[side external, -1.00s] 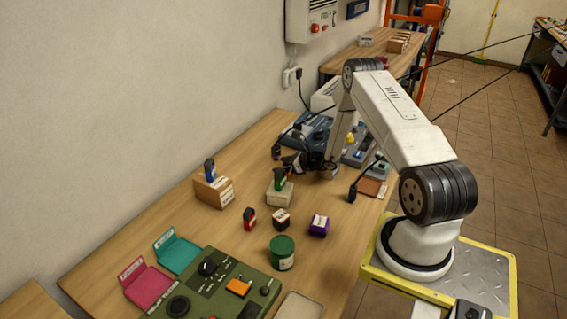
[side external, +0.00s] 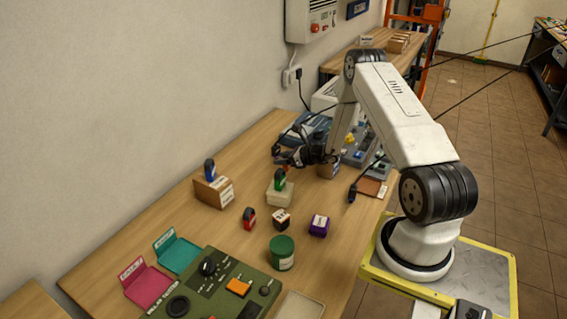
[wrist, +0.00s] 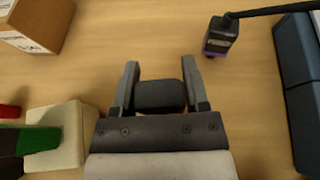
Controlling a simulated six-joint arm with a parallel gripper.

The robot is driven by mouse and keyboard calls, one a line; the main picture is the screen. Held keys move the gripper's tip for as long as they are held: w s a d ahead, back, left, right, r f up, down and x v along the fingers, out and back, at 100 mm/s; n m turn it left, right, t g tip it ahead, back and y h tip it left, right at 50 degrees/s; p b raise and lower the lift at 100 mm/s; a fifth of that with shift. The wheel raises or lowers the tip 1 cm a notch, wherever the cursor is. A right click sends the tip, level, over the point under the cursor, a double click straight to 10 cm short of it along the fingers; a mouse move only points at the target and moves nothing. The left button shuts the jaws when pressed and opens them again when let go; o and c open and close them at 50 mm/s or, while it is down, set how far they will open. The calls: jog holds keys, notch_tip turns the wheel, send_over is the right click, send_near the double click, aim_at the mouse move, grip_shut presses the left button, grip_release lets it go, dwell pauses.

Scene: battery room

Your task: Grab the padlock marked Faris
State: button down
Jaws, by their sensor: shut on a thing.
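My gripper (side external: 288,157) is held above the far part of the bench, pointing toward the wall. In the wrist view its two fingers (wrist: 160,70) are closed on a dark, block-shaped thing (wrist: 160,95). No marking on it can be read, so I cannot tell whether it is the Faris padlock. A dark padlock with a purple lower edge and a label (wrist: 220,38) stands apart, ahead and to the right. Other padlocks stand on the bench: a blue one (side external: 209,168), a green one (side external: 280,178), a red one (side external: 249,217) and a purple one (side external: 319,225). Their names are too small to read.
The blue padlock stands on a wooden box (side external: 207,193), the green one on a pale block (side external: 279,197). A green tin (side external: 282,253) and a green control panel (side external: 208,284) are nearer the camera. Blue equipment (wrist: 299,85) is at the right in the wrist view.

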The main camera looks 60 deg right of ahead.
jog(key=s+a+r, duration=0.7)
jog(key=s+r, duration=0.3)
jog(key=s, duration=0.2)
jog(key=shift+r, duration=0.25)
jog(key=shift+s, duration=0.1)
dwell(0.4)
